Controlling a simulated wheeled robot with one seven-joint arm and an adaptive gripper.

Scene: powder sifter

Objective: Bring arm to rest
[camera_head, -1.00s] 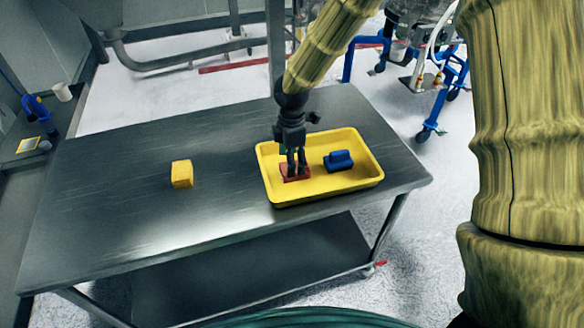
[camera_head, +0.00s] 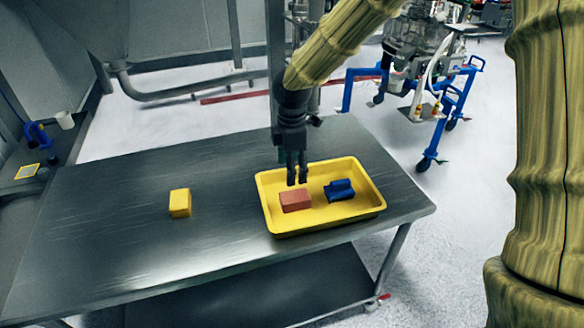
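My gripper (camera_head: 297,182) points down above the left part of the yellow tray (camera_head: 318,218) on the metal table. Its two fingers show a small gap between them, with nothing held. A reddish block (camera_head: 295,201) lies in the tray just below the fingertips, apart from them. A blue object (camera_head: 339,190) with a raised top lies in the tray to the right of the red block.
A yellow block (camera_head: 180,203) stands on the metal table (camera_head: 110,235), left of the tray. The table around it is clear. A blue-framed wheeled stand (camera_head: 430,150) is on the floor behind right. A side counter (camera_head: 40,175) with small items is at the far left.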

